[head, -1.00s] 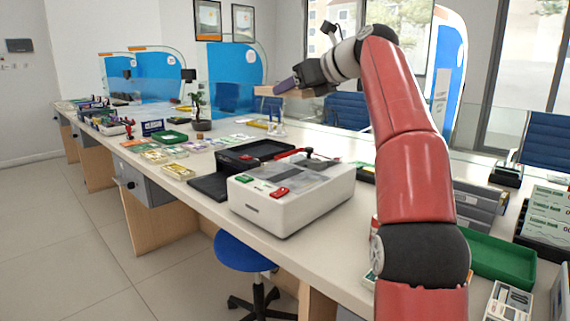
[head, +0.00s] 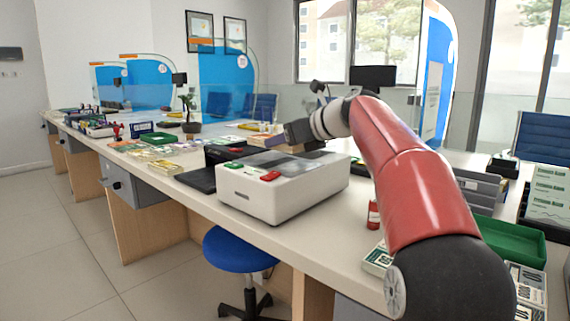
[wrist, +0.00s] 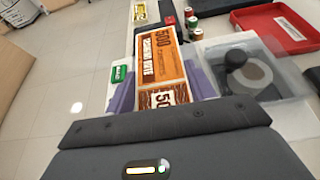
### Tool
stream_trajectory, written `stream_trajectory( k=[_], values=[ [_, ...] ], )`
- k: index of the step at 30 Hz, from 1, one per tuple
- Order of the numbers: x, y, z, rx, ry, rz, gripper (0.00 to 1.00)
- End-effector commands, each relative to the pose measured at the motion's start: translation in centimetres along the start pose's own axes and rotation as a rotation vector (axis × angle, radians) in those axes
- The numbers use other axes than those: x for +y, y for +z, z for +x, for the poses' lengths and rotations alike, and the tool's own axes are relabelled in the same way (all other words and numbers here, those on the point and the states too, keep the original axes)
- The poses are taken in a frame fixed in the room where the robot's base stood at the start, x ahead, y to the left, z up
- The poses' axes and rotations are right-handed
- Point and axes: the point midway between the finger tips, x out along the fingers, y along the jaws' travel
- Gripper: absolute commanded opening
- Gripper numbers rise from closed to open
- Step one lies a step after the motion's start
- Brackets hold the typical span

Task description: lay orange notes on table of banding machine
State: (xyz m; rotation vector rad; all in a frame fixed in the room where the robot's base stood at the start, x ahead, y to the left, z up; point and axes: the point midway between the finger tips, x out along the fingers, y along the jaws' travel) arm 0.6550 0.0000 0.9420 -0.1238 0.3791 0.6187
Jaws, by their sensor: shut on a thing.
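My gripper (wrist: 160,91) is shut on the orange notes (wrist: 155,50), a stack marked 500, between its purple fingers in the wrist view. In the head view my gripper (head: 281,138) is above the far side of the banding machine (head: 268,207), and the notes are hard to make out there. The machine is a white box with a green and a red button on top. Its dark flat table (head: 197,180) juts out at the left, partly hidden behind the white body. A clear cover with a round roll (wrist: 256,72) inside shows right of the notes in the wrist view.
A green tray (head: 507,241) and a red bottle (head: 374,214) stand at the right on the counter. Note stacks (head: 166,167) and a plant (head: 190,118) are farther left. A blue stool (head: 238,250) stands in front. A red tray (wrist: 275,28) shows in the wrist view.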

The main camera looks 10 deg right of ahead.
Motion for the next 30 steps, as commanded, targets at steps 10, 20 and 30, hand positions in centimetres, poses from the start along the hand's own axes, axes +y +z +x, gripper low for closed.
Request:
stream_trajectory(
  k=[10, 20, 30],
  values=[
    [0.1, -3.6, 1.5, 0.000, 0.001, 0.001, 0.26],
    [0.0, -3.7, 1.6, 0.001, 0.001, 0.001, 0.55],
    [0.0, -3.6, 1.5, 0.001, 0.001, 0.001, 0.76]
  ],
)
